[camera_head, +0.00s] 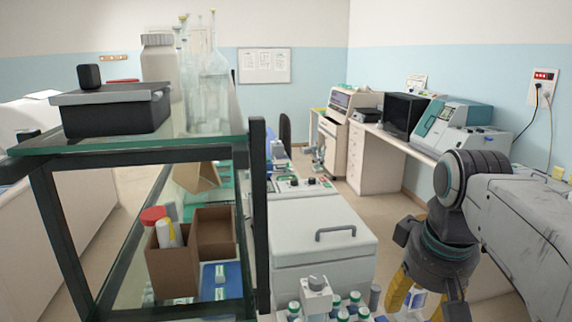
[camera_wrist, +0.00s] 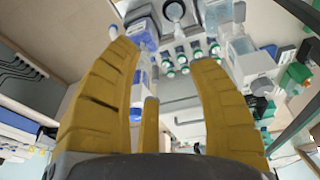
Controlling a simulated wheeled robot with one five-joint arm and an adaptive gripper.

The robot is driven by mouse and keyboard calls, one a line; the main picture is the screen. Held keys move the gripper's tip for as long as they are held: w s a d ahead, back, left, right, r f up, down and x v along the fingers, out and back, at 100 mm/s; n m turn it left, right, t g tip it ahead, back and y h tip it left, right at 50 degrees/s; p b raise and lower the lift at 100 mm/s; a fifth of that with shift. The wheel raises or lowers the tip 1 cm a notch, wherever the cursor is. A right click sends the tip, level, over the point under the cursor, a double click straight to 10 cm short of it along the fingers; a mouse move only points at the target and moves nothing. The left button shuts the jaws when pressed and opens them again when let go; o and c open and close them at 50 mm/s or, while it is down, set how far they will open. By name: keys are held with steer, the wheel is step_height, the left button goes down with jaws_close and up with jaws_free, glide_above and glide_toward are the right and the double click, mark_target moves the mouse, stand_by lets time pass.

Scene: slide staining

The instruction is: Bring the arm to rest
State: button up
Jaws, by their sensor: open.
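My arm reaches in from the right edge and bends down at the dark joint.
A dark-framed glass shelf (camera_head: 130,146) with bottles and boxes stands at the left. A white lidded machine (camera_head: 320,245) is left of my gripper. Several green-banded bottles (camera_head: 355,300) stand near it. A bench with instruments (camera_head: 465,125) runs along the right wall. Open floor shows mid-room.

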steer(key=s+a+f+m+t+b, duration=0.1)
steer(key=s+a+f+t, duration=0.1)
steer(key=s+f, duration=1)
steer(key=shift+s+a+f+b, duration=0.3)
steer(key=shift+a+f, duration=0.15)
steer(key=shift+f, duration=0.05)
stand_by(0.7)
